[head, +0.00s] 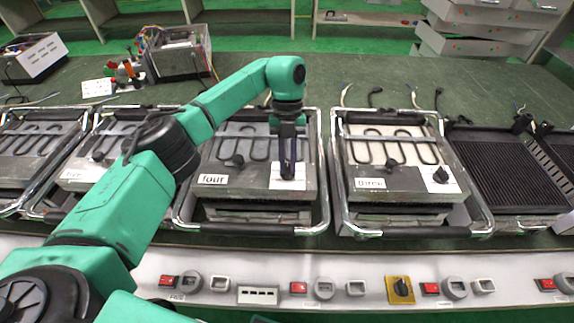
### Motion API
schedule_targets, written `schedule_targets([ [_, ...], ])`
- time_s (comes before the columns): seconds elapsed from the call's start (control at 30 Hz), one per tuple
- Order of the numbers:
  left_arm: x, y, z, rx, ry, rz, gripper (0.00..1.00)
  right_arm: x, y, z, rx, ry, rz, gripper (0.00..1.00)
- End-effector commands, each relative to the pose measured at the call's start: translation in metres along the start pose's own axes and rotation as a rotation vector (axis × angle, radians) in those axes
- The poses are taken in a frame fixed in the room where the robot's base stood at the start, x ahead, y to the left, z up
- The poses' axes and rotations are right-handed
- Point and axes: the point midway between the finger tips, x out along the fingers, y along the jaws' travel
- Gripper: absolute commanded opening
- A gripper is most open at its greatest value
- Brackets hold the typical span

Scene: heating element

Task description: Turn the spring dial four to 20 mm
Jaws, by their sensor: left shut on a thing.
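The unit labelled four (213,179) stands on the bench in the middle of the head view, with a dark heating coil (240,148) on its top. A dark knob (234,161) sits left of centre on its front plate. My left gripper (288,172) points down at a white plate at the right of that unit. The dial's setting cannot be read. My right gripper is not in view.
A unit labelled three (370,183) stands to the right, with a dark knob on a white plate. More units stand to the left, and ribbed grills (505,170) to the right. Metal rails surround the units. A front panel (400,270) carries switches.

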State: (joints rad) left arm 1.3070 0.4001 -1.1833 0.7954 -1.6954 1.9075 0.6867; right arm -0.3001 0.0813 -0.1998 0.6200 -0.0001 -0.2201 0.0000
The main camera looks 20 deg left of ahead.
Motion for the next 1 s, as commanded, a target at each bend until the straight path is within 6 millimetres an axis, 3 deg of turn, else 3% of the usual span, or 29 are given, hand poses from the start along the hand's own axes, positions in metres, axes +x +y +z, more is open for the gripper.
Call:
schedule_targets([
  [0.4,-0.0009,-0.0031,-0.0001,0.363,-0.004,0.149,0.00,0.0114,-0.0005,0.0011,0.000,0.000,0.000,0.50],
  [1.0,-0.0004,-0.0053,-0.0022,0.852,-0.004,0.353,0.00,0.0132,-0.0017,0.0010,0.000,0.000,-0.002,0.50],
])
